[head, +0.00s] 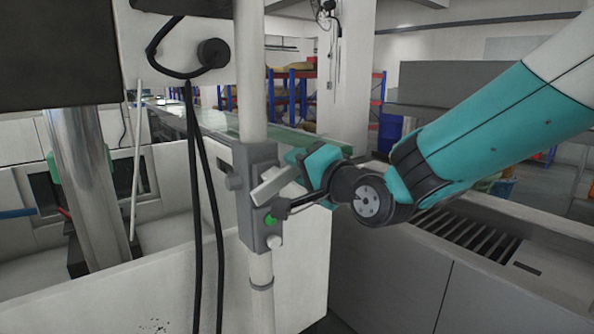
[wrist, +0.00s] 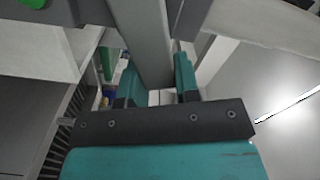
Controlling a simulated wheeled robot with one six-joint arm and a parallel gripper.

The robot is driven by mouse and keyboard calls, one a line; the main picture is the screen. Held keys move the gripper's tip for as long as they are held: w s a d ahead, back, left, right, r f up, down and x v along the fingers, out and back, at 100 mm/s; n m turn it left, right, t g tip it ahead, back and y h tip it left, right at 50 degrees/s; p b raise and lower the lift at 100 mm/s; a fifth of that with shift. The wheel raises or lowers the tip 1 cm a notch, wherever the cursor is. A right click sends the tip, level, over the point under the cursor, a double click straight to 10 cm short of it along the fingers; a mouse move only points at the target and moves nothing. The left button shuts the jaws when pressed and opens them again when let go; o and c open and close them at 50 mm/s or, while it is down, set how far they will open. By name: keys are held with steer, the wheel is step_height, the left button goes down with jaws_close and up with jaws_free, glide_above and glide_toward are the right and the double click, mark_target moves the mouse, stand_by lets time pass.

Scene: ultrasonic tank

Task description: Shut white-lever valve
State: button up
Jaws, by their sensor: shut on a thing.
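A grey valve box (head: 262,200) is fixed to a white upright pipe (head: 252,85) in the middle of the head view. A pale grey lever (head: 272,186) sticks out of its front at a slant. I take it for the white lever, though it looks grey here. My gripper (head: 303,165) reaches in from the right and is at the lever. In the wrist view, my gripper (wrist: 158,68) has its two teal fingers on either side of the lever (wrist: 150,35), shut on it. The lever's far end and its contacts are partly hidden.
A green button (head: 270,220) sits on the box below the lever; it also shows in the wrist view (wrist: 34,3). Black cables (head: 190,160) hang close left of the pipe. White tanks stand left; a grey counter with a slotted grate (head: 465,237) lies right.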

steer(key=shift+w+d+f+m+b, duration=0.1)
steer(key=shift+f+m+b, duration=0.15)
steer(key=shift+f+m, duration=0.6)
steer(key=shift+d+f+m+b, duration=0.1)
steer(key=shift+f+m+b, duration=0.15)
steer(key=shift+m, duration=1.2)
steer(key=o, duration=0.9)
steer(key=shift+b+v, duration=4.05)
steer(key=shift+v, duration=4.65)
